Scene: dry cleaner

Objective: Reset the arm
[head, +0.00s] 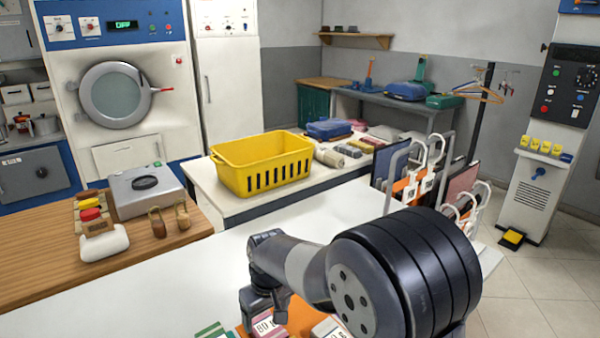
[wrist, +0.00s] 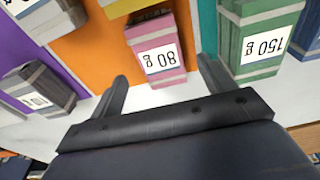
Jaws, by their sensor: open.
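My arm reaches across the white counter (head: 190,275) in the head view, and my gripper (head: 262,312) points down at the front. In the wrist view my gripper (wrist: 162,72) is open, its two dark fingers spread apart. A pink banded bundle labelled 80 g (wrist: 155,45) lies just beyond and between the fingertips, on an orange area (wrist: 100,45). I see a gap at the right finger; contact at the left is unclear. The bundle also shows below my gripper in the head view (head: 264,326), partly hidden by it.
A green bundle labelled 150 g (wrist: 255,45) and a dark grey bundle (wrist: 40,88) flank the pink one. A yellow basket (head: 260,165) stands behind on another counter. A rack with hanging tags (head: 415,170) stands right. The counter's left part is clear.

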